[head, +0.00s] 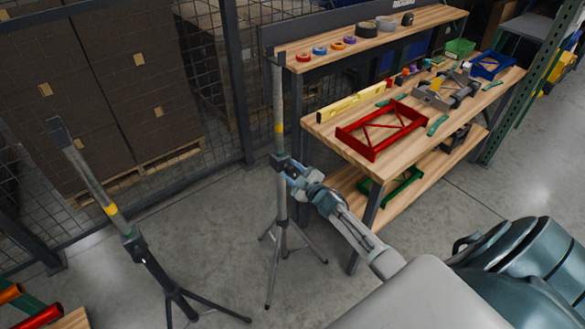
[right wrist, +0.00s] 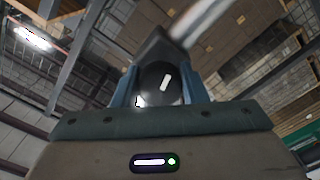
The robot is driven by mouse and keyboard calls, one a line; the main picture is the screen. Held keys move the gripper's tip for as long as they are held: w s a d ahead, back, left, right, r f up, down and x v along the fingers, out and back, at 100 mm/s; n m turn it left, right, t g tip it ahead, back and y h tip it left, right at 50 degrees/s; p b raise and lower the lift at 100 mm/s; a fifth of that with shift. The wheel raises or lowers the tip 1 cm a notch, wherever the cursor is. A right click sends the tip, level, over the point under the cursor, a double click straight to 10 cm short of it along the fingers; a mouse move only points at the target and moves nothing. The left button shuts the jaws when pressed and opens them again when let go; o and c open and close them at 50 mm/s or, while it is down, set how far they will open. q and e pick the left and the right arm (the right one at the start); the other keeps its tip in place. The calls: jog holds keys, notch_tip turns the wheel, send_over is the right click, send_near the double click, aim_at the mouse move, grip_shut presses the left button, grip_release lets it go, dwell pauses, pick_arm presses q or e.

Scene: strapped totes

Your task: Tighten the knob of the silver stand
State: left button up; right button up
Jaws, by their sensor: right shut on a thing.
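The silver stand (head: 281,205) stands upright on a tripod in the middle of the head view, with a yellow band on its pole and a dark collar (head: 280,160). My right gripper (head: 291,172) reaches this collar from the right. In the right wrist view the blue fingers of my right gripper (right wrist: 160,90) are shut on a dark round knob (right wrist: 158,76), with one finger on each side. The knob is mostly hidden by the gripper in the head view. My left gripper is not in view.
A second stand (head: 136,245) with black legs is at the left. A workbench (head: 340,137) with a red frame (head: 384,130) and tools stands right of the silver stand. A wire fence (head: 243,80) and stacked boxes (head: 120,70) are behind. Floor shows between the two stands.

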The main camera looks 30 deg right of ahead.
jog(key=shift+m+p, duration=0.45)
jog(key=shift+m, duration=0.65)
jog(key=shift+f, duration=0.1)
jog(key=o, duration=1)
jog(key=shift+s, duration=0.1)
jog(key=shift+s+d+b, duration=0.2)
jog(key=shift+s+b, duration=0.5)
jog(key=shift+s, duration=2)
jog(key=shift+s+d+b, duration=0.2)
jog(key=shift+s+b, duration=0.45)
jog(key=shift+s, duration=2)
